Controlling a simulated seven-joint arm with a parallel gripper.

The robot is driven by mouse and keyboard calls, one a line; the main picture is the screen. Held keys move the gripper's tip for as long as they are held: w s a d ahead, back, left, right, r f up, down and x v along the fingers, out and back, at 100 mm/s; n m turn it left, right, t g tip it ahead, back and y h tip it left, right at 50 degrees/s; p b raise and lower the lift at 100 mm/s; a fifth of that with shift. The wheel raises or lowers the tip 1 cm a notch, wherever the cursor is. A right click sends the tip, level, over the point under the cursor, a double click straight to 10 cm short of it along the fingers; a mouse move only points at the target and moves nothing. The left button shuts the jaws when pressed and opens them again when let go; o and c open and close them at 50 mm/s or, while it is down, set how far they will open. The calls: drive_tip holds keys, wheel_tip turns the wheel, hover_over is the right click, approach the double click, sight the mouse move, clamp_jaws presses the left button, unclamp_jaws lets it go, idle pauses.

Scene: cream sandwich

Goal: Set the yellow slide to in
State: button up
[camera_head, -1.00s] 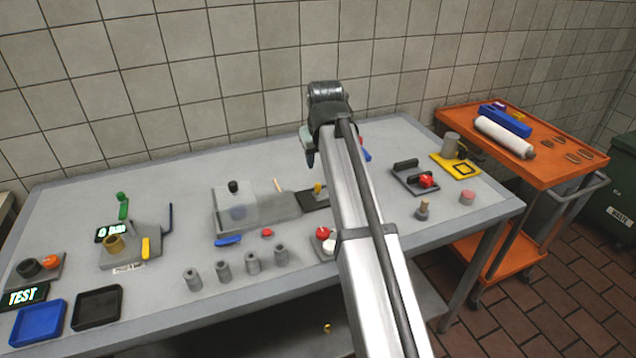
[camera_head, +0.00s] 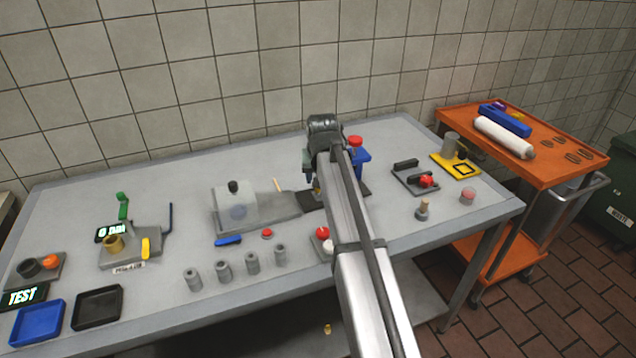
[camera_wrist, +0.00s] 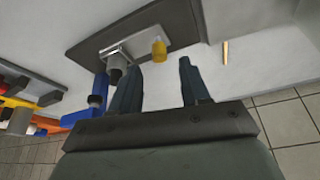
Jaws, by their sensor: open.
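A small yellow knob (camera_wrist: 159,48), which looks like the yellow slide, stands on a dark plate (camera_wrist: 130,28) beside a metal post. In the wrist view my gripper (camera_wrist: 160,72) is open, its two dark fingers apart with nothing between them. The yellow knob shows just beyond the fingertips, near the middle of the gap. In the head view my gripper (camera_head: 311,170) is low over the dark plate (camera_head: 308,202); the yellow knob (camera_head: 316,187) is mostly hidden by the arm. I cannot tell the slide's setting.
A blue fixture with a red top (camera_head: 356,143) stands close on the right of my gripper. A clear box (camera_head: 235,205) on a grey base lies to the left. A red knob (camera_head: 322,232) is in front.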

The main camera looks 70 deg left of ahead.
drive_tip(key=shift+x, duration=2)
drive_tip(key=shift+c, duration=0.4)
clamp_jaws()
